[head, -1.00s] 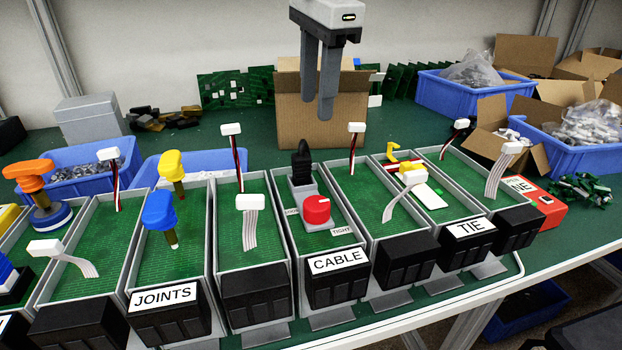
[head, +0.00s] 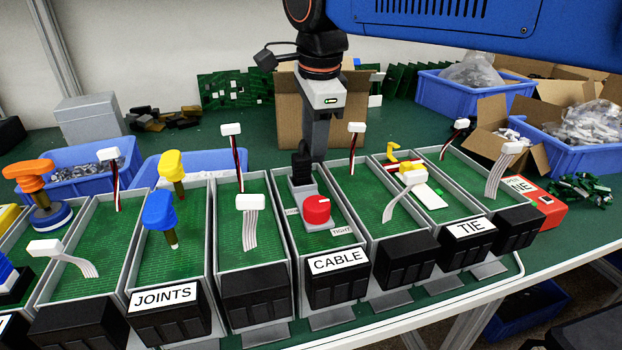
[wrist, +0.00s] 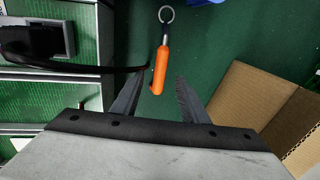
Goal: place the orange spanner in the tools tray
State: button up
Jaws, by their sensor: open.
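The orange spanner (wrist: 160,66) shows in the wrist view as a slim orange handle with a metal ring at its far end, lying on the green bench. My gripper (wrist: 158,76) is open, with one finger on each side of the spanner's near end in that view. I cannot tell whether the fingers touch it. In the head view my gripper (head: 315,150) points down behind the CABLE tray (head: 282,200), which partly hides the fingertips and hides the spanner. No tray in view has a readable TOOLS label.
A cardboard box (wrist: 255,108) stands close to the right of my gripper in the wrist view. Trays with upright cables and knobs fill the front, including the JOINTS tray (head: 134,225). A black cable (wrist: 85,69) runs near my left finger. Blue bins (head: 470,95) stand behind.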

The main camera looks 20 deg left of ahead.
jog(key=shift+w+a+f, duration=0.1)
jog(key=shift+w+f, duration=0.1)
jog(key=shift+f, duration=0.8)
jog(key=shift+w+a+f, duration=0.1)
jog(key=shift+w+f, duration=0.1)
jog(key=shift+f, duration=0.8)
jog(key=shift+w+a+f, duration=0.1)
jog(key=shift+w+f, duration=0.1)
jog(key=shift+f, duration=0.8)
jog(key=shift+c, duration=0.6)
grip_shut()
